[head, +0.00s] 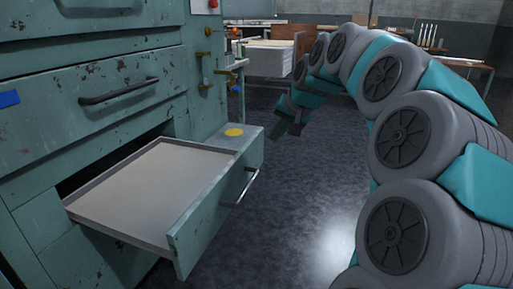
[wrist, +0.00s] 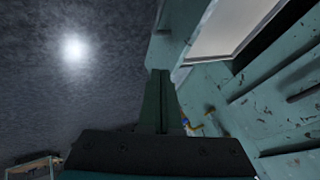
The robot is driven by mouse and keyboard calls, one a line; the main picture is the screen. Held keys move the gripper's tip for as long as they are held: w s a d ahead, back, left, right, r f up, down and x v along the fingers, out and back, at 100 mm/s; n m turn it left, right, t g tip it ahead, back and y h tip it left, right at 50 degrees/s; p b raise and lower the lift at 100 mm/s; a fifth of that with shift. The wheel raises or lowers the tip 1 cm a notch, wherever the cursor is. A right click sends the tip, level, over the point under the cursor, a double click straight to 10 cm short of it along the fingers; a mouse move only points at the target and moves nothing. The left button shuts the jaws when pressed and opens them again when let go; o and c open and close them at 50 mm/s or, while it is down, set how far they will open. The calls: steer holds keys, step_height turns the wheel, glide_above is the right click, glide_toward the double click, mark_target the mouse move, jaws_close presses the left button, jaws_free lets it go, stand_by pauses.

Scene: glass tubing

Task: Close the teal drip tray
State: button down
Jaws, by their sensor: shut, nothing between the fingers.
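The teal drip tray (head: 160,190) is a drawer with a pale, empty interior, pulled well out of the teal cabinet. Its front panel (head: 215,205) carries a metal bar handle (head: 239,188), and a yellow disc (head: 234,132) lies on the ledge at its far end. My gripper (head: 289,130) points down in front of the drawer, to the right of its far end, apart from it in the head view. In the wrist view my gripper (wrist: 160,74) has its fingers together and empty, with the tray (wrist: 228,28) beyond them at upper right.
The cabinet (head: 60,140) has a closed upper drawer with a dark handle (head: 118,91). Brass valves (head: 205,70) stick out at its far corner. A white bin (head: 270,58) and workbenches stand farther back. The dark floor (head: 300,200) before the drawer is clear.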

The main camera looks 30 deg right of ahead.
mark_target(245, 152)
steer(key=x, duration=0.3)
steer(key=w+a+x, duration=0.1)
steer(key=x, duration=0.3)
steer(key=a+r+x, duration=0.1)
steer(key=x, duration=0.3)
steer(key=shift+w+b, duration=0.2)
steer(key=shift+b, duration=0.1)
steer(key=shift+w+a+r, duration=0.1)
steer(key=shift+w+a, duration=0.25)
steer(key=shift+w, duration=0.15)
steer(key=shift+w+a, duration=0.3)
steer(key=w+a+p, duration=0.5)
steer(key=w+a, duration=0.6)
steer(key=w, duration=0.3)
steer(key=w+a+p, duration=0.6)
steer(key=w+a, duration=0.5)
steer(key=w, duration=0.4)
steer(key=shift+a, duration=0.4)
steer(key=shift+w+r, duration=0.2)
